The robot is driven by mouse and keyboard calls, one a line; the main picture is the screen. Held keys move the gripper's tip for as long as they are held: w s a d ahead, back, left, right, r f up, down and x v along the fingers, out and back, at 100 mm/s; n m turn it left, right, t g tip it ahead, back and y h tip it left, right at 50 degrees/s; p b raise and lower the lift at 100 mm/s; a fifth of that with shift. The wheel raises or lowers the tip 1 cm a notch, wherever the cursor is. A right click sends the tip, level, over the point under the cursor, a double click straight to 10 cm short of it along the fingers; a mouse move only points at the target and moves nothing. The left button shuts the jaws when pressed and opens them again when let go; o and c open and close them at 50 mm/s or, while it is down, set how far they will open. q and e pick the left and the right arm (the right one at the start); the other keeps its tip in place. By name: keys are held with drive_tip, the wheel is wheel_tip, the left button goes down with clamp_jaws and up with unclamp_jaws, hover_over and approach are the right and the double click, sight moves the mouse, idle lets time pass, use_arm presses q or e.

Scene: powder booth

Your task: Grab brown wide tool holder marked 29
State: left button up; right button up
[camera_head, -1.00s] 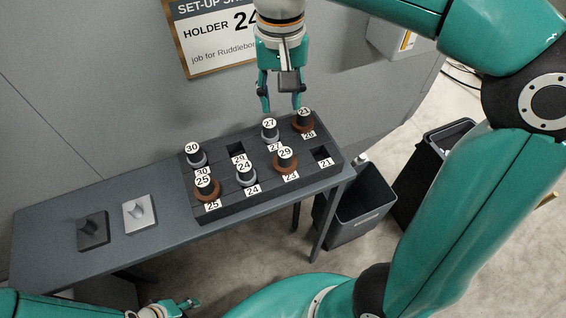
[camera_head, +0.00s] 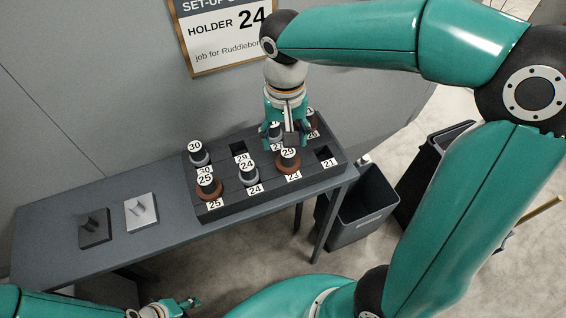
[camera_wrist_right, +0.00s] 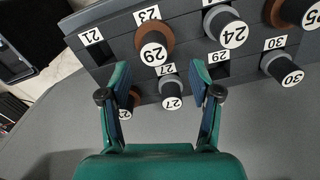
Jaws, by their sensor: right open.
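The brown wide holder marked 29 (camera_head: 288,160) stands upright in the rack (camera_head: 240,208) front row, at the slot labelled 23. In the right wrist view it (camera_wrist_right: 155,45) is just beyond the fingertips. My right gripper (camera_head: 286,138) is open and empty above the rack, just behind holder 29. In its wrist view the open fingers (camera_wrist_right: 161,72) straddle the grey holder 27 (camera_wrist_right: 171,86), apart from it. A brown holder (camera_wrist_right: 126,104) is partly hidden by one finger. My left gripper (camera_head: 187,304) is low at the bottom left, away from the rack; its opening is unclear.
Grey holder 24 (camera_head: 248,173), brown holder 25 (camera_head: 208,188) and grey holder 30 (camera_head: 198,156) stand in the rack. Slots 21 (camera_head: 326,153) and 29 (camera_head: 238,149) are empty. Two small stands (camera_head: 95,230) sit on the table's left. A bin (camera_head: 362,218) stands at right.

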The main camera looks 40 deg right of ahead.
sight(287, 151)
drive_tip(key=shift+s+d+f+p, duration=0.15)
drive_tip(key=shift+f+p, duration=0.1)
drive_tip(key=shift+f, duration=1.15)
drive_tip(key=shift+w+d+f+p, duration=0.1)
drive_tip(key=shift+f+p, duration=0.1)
drive_tip(key=shift+f, duration=1.2)
drive_tip(key=shift+r, duration=0.1)
clamp_jaws()
